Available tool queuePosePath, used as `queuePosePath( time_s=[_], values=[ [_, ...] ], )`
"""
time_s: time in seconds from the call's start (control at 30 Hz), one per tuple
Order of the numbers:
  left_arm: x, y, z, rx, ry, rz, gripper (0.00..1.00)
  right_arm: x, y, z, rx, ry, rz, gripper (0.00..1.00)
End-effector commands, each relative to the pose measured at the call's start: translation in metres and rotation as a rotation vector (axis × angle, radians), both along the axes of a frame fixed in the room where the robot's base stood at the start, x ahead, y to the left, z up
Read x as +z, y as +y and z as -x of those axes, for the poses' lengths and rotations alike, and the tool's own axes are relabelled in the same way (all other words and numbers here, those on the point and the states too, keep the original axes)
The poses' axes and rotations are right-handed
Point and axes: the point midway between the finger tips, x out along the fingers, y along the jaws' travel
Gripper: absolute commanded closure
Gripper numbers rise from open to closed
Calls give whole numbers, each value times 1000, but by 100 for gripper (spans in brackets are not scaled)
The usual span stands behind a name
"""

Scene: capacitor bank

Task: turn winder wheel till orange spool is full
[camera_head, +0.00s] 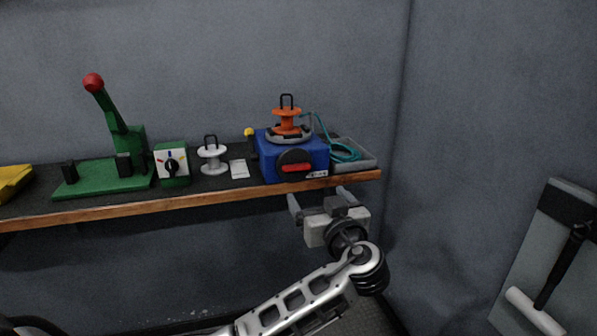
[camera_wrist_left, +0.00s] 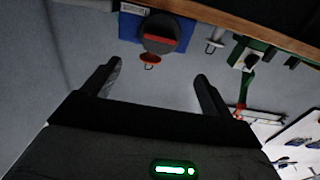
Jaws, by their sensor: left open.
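The winder (camera_head: 265,160) is a blue box near the right end of the bench. Its wheel (camera_head: 294,160), a dark disc with a red bar lying about level, is on the front face. The orange spool (camera_head: 287,124) stands upright on top, with a black loop above it. Teal cord (camera_head: 319,122) runs from the spool into a grey tray (camera_head: 365,146). My left gripper (camera_head: 318,196) is open and empty, below and in front of the bench edge, apart from the wheel. The left wrist view shows the wheel (camera_wrist_left: 160,30) beyond the open fingers (camera_wrist_left: 158,71). My right gripper is not seen.
The bench's wooden front edge (camera_head: 215,191) lies just above my gripper. A white spool (camera_head: 212,158), a dial box (camera_head: 172,165) and a green lever press (camera_head: 105,178) stand left of the winder. A wall closes in on the right.

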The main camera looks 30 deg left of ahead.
Motion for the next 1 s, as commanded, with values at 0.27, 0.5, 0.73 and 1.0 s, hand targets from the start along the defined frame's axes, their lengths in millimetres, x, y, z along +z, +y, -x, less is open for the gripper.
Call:
queuePosePath(
  time_s=[0.27,0.5,0.73,1.0],
  values=[
    [3,46,-38,2,3,-4,15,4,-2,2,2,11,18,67],
    [2,83,-70,0,4,-2,15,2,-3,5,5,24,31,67],
    [1,105,-89,-1,4,0,15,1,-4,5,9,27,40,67],
    [-1,110,-94,-4,4,2,15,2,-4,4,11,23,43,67]
  ],
)
